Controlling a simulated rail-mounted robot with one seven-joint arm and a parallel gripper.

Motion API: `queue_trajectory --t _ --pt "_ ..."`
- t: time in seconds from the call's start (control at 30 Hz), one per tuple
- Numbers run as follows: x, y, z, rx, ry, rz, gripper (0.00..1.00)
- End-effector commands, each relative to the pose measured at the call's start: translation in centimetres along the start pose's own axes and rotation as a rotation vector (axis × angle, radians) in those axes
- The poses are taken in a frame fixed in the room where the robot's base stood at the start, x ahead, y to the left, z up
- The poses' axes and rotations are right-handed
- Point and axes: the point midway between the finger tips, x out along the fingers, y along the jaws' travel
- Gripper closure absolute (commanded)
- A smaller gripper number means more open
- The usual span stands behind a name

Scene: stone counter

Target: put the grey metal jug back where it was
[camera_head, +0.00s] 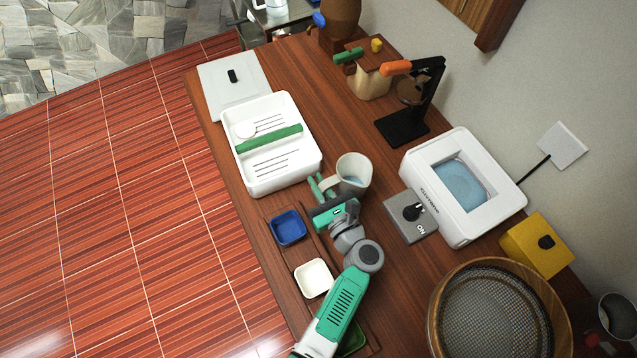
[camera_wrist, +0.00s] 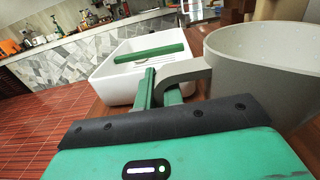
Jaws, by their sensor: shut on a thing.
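The grey metal jug (camera_head: 353,172) is upright near the middle of the counter, right of the white tray; something pale blue shows inside it. In the wrist view the jug (camera_wrist: 262,72) fills the right side, with its handle reaching left between my green fingers. My gripper (camera_head: 319,187) is shut on the jug's handle; its fingers also show in the wrist view (camera_wrist: 158,90). I cannot tell whether the jug's base touches the counter.
The white tray (camera_head: 229,142) with a green bar stands left of the jug. A grey switch box (camera_head: 398,224) and a white device (camera_head: 484,215) stand to the right. Blue (camera_head: 288,228) and white (camera_head: 313,278) dishes lie near my arm. Bare counter shows beyond the jug.

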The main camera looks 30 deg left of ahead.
Motion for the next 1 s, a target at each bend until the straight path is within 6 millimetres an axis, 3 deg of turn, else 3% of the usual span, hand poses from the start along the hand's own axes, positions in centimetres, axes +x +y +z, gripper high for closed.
queue_trajectory --t 0.03,0.1,0.17,0.47,0.57,0.8,1.0 --pt "0.0 0.0 -0.2 -0.001 -0.001 0.000 1.00" --pt "0.0 0.0 -0.2 0.000 0.000 0.000 0.80" --pt "0.0 0.0 -0.2 0.000 0.000 0.000 0.70" --pt "0.0 0.0 0.3 0.000 0.000 0.000 0.70" --pt "-1.5 -0.1 0.2 0.001 0.002 -0.002 0.70" --pt "-7.8 -0.1 0.2 0.001 0.001 -0.003 0.70" --pt "-11.2 0.0 0.2 0.000 0.000 -0.001 0.70"
